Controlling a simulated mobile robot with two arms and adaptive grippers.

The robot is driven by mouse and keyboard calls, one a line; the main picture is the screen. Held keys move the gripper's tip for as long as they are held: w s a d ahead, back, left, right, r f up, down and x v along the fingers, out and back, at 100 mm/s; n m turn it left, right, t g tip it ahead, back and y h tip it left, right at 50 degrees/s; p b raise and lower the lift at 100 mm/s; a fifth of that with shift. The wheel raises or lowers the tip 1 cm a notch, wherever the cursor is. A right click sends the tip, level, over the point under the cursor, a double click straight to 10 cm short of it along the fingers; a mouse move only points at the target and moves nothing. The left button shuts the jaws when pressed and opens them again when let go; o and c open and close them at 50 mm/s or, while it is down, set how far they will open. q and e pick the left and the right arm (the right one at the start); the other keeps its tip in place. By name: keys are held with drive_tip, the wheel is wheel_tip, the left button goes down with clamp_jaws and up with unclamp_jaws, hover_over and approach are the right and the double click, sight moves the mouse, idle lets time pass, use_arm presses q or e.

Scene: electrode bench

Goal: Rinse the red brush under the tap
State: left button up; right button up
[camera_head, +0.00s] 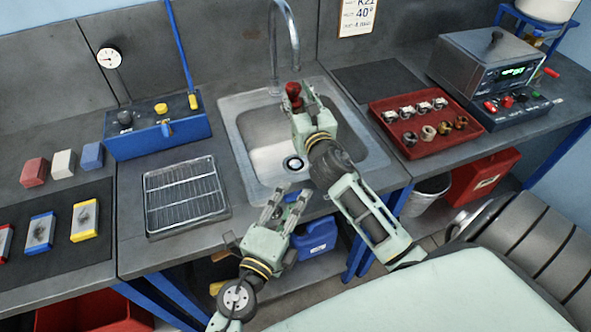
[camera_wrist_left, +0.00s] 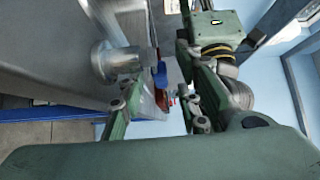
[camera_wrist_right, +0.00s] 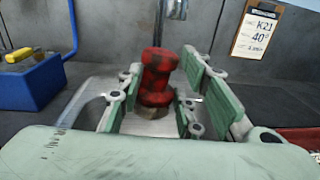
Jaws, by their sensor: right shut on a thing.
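The red brush (camera_head: 293,92) is held upright in my right gripper (camera_head: 302,103), over the back part of the steel sink (camera_head: 237,125). The brush also shows between the fingers in the right wrist view (camera_wrist_right: 157,80). The curved tap (camera_head: 293,35) rises behind the sink, and its spout end appears just above the brush; I cannot tell the exact depth. No water stream is visible. My left gripper (camera_head: 285,204) is open at the sink's front edge, with a small blue part (camera_wrist_left: 160,75) showing beyond its fingers in the left wrist view.
A wire rack (camera_head: 186,197) and a blue control box (camera_head: 158,136) lie left of the sink. A red tray (camera_head: 395,140) with several metal parts is to the right. A blue canister (camera_head: 315,238) stands beneath the bench, near my left gripper in the picture.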

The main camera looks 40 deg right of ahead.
use_arm(q)
drive_tip(key=shift+x, duration=1)
clamp_jaws()
